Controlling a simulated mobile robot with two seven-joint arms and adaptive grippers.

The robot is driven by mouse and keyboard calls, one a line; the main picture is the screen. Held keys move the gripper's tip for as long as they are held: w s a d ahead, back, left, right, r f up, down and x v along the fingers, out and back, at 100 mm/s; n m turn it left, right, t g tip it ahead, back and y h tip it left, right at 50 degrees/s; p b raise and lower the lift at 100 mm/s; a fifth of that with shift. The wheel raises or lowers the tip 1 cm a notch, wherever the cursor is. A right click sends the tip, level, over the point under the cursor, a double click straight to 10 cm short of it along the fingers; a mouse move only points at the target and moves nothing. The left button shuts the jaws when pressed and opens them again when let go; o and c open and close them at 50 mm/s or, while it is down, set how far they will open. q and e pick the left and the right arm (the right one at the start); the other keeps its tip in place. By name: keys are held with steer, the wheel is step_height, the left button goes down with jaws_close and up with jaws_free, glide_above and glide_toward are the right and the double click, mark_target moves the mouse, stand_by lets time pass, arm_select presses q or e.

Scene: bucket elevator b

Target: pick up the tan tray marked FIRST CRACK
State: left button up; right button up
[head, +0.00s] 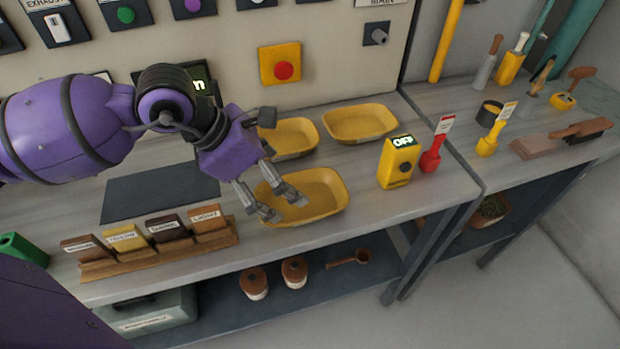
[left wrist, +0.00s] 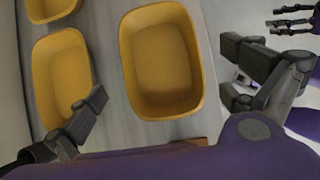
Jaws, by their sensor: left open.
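Three tan-yellow oval trays stand on the bench: a near tray (head: 325,200), a back-left tray (head: 297,140) and a back-right tray (head: 360,123). No FIRST CRACK marking is readable on any of them. My left gripper (head: 277,163) is open and empty, with its fingers spread above the near tray's left part. In the left wrist view, a tray (left wrist: 162,65) lies between my left gripper's fingers (left wrist: 165,85), apart from them. One finger overlaps a second tray (left wrist: 62,70). Dark fingers of my right gripper (left wrist: 292,22) show small at the top right.
A rack (head: 160,257) of labelled blocks stands left of the near tray. A yellow box reading OFF (head: 399,162) and a red tool (head: 432,158) stand to its right. A wall panel with a red button (head: 283,71) rises behind. Bare bench lies between the trays and the front edge.

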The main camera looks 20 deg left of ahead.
mark_target(311, 200)
arm_select(q)
steer(key=shift+w+x, duration=0.25)
steer(key=shift+x, duration=0.95)
steer(key=shift+s+d+f, duration=0.1)
steer(key=shift+d+f, duration=0.05)
steer(key=shift+f, duration=0.1)
steer(key=x, duration=0.3)
steer(key=shift+d+f+p, duration=0.15)
steer(key=shift+f+p, duration=0.15)
steer(key=shift+w+d+f, duration=0.2)
steer(key=shift+w+f, duration=0.05)
steer(key=shift+f, duration=0.2)
arm_select(e)
steer(key=shift+s+d, duration=0.3)
steer(key=shift+s, duration=0.35)
arm_select(q)
steer(key=c, duration=0.9)
steer(key=shift+r, duration=0.15)
arm_select(e)
steer(key=shift+s+f, duration=0.15)
